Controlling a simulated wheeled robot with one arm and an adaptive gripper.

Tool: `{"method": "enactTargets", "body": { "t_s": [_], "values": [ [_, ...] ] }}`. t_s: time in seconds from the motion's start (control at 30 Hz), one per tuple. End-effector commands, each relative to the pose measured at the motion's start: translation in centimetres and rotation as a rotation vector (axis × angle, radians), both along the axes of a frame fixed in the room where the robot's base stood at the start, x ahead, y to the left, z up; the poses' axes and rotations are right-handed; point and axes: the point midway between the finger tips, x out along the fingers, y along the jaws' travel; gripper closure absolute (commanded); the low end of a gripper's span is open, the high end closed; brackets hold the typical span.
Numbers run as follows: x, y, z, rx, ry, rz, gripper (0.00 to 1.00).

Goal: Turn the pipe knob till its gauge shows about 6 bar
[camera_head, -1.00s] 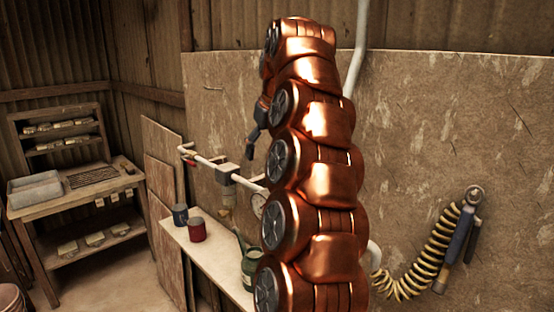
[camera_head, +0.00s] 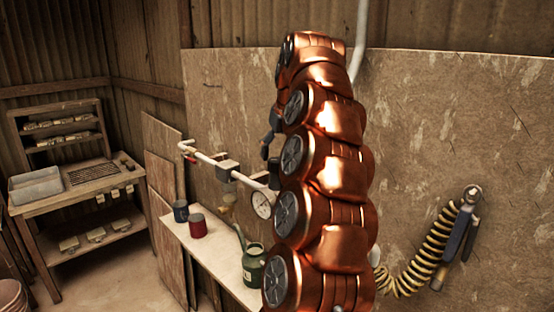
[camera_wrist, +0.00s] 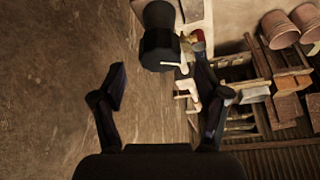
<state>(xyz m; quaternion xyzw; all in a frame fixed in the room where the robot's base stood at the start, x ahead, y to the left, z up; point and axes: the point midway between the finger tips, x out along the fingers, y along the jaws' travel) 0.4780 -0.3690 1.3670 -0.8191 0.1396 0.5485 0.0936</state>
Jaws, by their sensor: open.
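In the head view, the white pipe (camera_head: 207,160) runs along the wall board. Its round white gauge (camera_head: 263,204) shows at the left edge of my arm; the needle is too small to read. The knob is not clearly seen there, as my arm covers that stretch. In the wrist view, a dark cylinder that looks like the knob (camera_wrist: 158,42) is at the top middle. My gripper (camera_wrist: 158,78) is open and empty, its two fingers spread below the cylinder in the picture. In the head view, only a dark bit of my gripper (camera_head: 269,143) shows above the gauge.
A coiled yellow hose (camera_head: 430,255) hangs at right. A wooden bench (camera_head: 85,200) stands at left.

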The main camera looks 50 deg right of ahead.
Motion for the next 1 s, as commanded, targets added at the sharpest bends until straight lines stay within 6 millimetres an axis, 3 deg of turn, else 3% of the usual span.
{"method": "enactTargets", "body": {
  "t_s": [0.5, 0.93, 1.0],
  "values": [
    [1.2, -0.4, -3.2, 0.002, 0.001, 0.001, 0.26],
    [1.4, -0.5, -3.5, -0.001, -0.002, 0.0, 0.26],
    [1.4, -0.5, -3.5, -0.001, -0.002, 0.0, 0.33]
  ]
}}
